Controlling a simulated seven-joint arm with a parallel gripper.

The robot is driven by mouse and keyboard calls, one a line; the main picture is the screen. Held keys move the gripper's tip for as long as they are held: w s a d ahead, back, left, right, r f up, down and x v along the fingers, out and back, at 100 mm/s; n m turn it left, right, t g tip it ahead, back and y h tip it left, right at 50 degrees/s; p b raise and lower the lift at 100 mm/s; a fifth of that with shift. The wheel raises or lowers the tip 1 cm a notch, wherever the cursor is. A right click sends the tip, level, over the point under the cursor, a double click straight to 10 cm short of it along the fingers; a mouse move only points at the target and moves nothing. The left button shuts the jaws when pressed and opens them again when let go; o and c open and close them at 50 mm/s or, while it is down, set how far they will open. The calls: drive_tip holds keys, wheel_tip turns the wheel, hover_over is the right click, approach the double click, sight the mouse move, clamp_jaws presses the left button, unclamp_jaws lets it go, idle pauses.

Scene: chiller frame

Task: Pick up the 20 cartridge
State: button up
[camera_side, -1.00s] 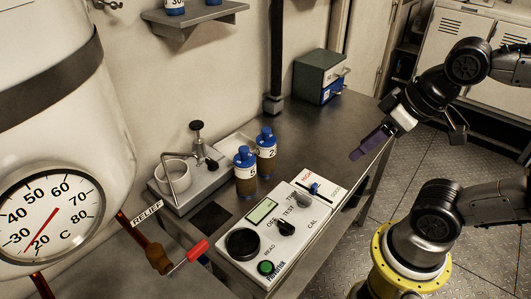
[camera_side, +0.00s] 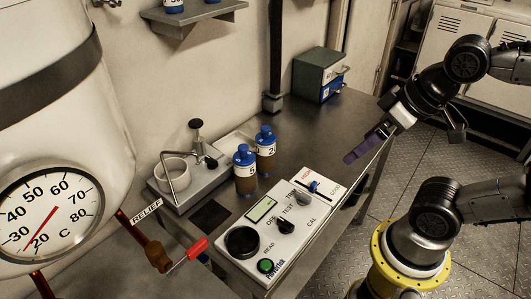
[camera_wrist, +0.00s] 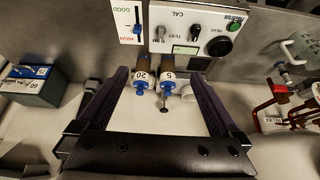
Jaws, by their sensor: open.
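The 20 cartridge (camera_side: 266,151) is a brown bottle with a white label and a blue cap. It stands upright on the steel bench, and its label is partly hidden in the side view. It also shows in the wrist view (camera_wrist: 141,76), its number readable. The similar 5 cartridge (camera_side: 245,172) stands close beside it, nearer the side camera, and shows in the wrist view (camera_wrist: 168,78). My gripper (camera_side: 348,158) is open and empty, to the right of both cartridges and apart from them. In the wrist view both cartridges appear between my spread fingers (camera_wrist: 160,76).
A white meter box (camera_side: 267,235) with knobs sits in front of the cartridges, a slider panel (camera_side: 318,187) beside it. A metal stand with a cup (camera_side: 190,170) is to their left. A green-grey box (camera_side: 320,75) stands at the back. The bench's right part (camera_side: 320,130) is clear.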

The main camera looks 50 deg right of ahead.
drive_tip(key=w+d+r+m+g, duration=0.1)
drive_tip(key=w+r+m, duration=0.3)
drive_tip(key=w+m, duration=0.3)
drive_tip(key=w+r+m+g, duration=0.1)
drive_tip(key=w+r+m, duration=0.3)
drive_tip(key=w+m, duration=0.3)
drive_tip(key=m+g, duration=0.3)
drive_tip(key=m, duration=0.3)
hover_over(265, 126)
wheel_tip(265, 126, down, 10)
drive_tip(key=shift+g, duration=0.3)
wheel_tip(265, 126, down, 11)
drive_tip(key=shift+r, duration=0.2)
drive_tip(key=shift+s+a+f, duration=0.1)
drive_tip(key=shift+s+f, duration=0.05)
drive_tip(key=shift+f, duration=1.45)
drive_tip(key=shift+s+a+f, duration=0.1)
drive_tip(key=shift+f, duration=1.45)
drive_tip(key=c, duration=1.5)
drive_tip(key=shift+o, duration=0.2)
drive_tip(key=shift+r, duration=0.15)
